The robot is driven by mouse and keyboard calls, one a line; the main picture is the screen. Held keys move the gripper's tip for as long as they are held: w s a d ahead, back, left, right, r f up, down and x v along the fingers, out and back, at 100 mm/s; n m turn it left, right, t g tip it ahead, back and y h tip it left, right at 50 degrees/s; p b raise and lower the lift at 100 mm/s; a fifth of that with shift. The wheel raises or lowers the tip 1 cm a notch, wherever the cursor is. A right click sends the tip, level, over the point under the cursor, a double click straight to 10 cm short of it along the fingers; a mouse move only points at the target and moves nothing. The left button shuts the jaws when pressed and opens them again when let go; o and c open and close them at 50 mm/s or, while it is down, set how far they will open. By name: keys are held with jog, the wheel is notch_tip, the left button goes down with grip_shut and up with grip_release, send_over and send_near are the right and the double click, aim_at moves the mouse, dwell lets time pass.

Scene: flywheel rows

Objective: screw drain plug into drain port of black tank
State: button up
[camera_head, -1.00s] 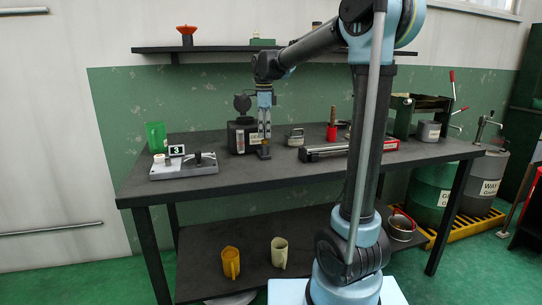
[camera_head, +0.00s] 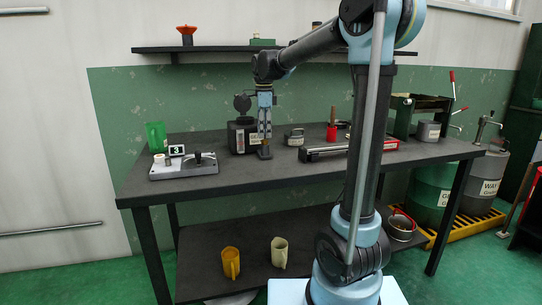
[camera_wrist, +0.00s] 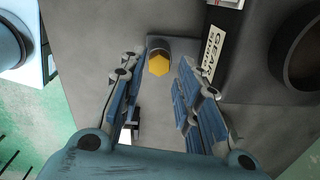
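The drain plug appears to be the piece with a yellow hexagonal head (camera_wrist: 159,65) in the wrist view. It sits at a small dark grey block (camera_wrist: 158,45), which stands on the bench in the head view (camera_head: 264,153). My gripper (camera_head: 264,138) points down over the block. In the wrist view its fingers (camera_wrist: 157,85) are spread, one to each side of the yellow head, with a gap to both. The black tank (camera_head: 236,138) stands just behind and left of the block. Its label and side show at upper right in the wrist view. I cannot make out the drain port.
A round dark opening (camera_wrist: 305,50) shows at the right edge of the wrist view. A grey fixture with a small display (camera_head: 185,166) lies left on the bench (camera_head: 225,180). A green cup (camera_head: 156,136) stands behind it. A long dark device (camera_head: 325,151) lies to the right.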

aim_at(265, 140)
jog(key=n, duration=0.6)
jog(key=shift+n, duration=0.4)
jog(key=n, duration=0.6)
jog(key=shift+n, duration=0.3)
jog(key=n, duration=0.6)
jog(key=shift+s, duration=0.1)
jog(key=n, duration=0.7)
jog(key=shift+d, duration=0.1)
jog(key=shift+f, duration=0.1)
jog(key=shift+f, duration=1.4)
